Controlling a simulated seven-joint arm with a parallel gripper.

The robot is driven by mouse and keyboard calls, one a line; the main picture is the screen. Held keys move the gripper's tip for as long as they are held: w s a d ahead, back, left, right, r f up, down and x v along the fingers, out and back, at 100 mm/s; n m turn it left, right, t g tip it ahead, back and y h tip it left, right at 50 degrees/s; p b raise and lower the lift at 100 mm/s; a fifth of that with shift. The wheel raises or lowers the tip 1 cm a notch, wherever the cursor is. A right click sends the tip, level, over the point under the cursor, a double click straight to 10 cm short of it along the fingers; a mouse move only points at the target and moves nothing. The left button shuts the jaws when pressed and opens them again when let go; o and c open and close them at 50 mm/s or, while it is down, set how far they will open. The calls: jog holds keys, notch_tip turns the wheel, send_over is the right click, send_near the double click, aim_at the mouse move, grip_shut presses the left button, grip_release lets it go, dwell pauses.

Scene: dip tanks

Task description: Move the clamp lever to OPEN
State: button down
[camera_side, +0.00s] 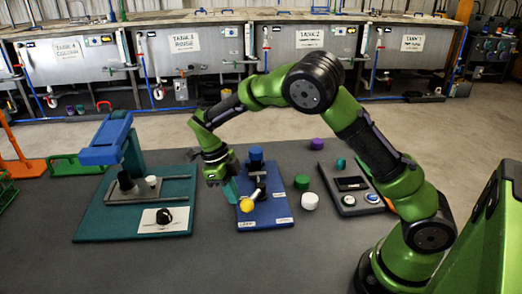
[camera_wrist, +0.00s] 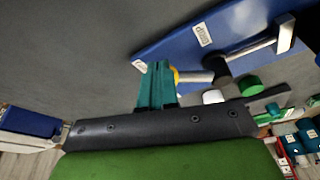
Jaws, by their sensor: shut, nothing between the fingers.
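The clamp lever has a yellow knob (camera_side: 247,205) over the front left part of a blue base plate (camera_side: 262,221). In the wrist view the knob (camera_wrist: 177,76) shows just right of the fingers, partly hidden, with a pale rod (camera_wrist: 196,76) running right from it. My gripper (camera_side: 232,192) has teal fingers, shut and empty, beside the knob on its left in the side view. The fingers (camera_wrist: 157,82) look very close to the knob; I cannot tell whether they touch.
A teal press-like fixture (camera_side: 108,206) stands left. A blue cylinder (camera_side: 256,153) stands at the plate's back.

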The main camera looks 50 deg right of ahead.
aim_at(245, 206)
jog(key=shift+s+a+n, duration=0.1)
jog(key=shift+s+n, duration=0.4)
jog(key=shift+n, duration=0.1)
jog(key=shift+s+n+t+h, duration=0.3)
jog(key=shift+s+n+h, duration=0.2)
jog(key=shift+s+n, duration=0.75)
jog(key=s+n, duration=0.1)
jog(key=n, duration=0.1)
jog(key=s+d+n, duration=0.1)
jog(key=s+n, duration=0.1)
jog(key=shift+t+h, duration=0.3)
jog(key=shift+t, duration=0.1)
jog(key=s+n, duration=0.1)
jog(key=s+d+n+t, duration=0.1)
jog(key=n, duration=0.1)
jog(key=shift+s+d, duration=0.2)
jog(key=shift+d, duration=0.05)
jog(key=shift+s+d+n+t+h, duration=0.2)
jog(key=shift+s+d+n, duration=0.35)
jog(key=shift+n, duration=0.45)
jog(key=shift+s+d+n+t+h, duration=0.1)
jog(key=shift+s+d+n+t, duration=0.25)
jog(key=shift+d+n, duration=0.45)
jog(key=shift+a, duration=0.1)
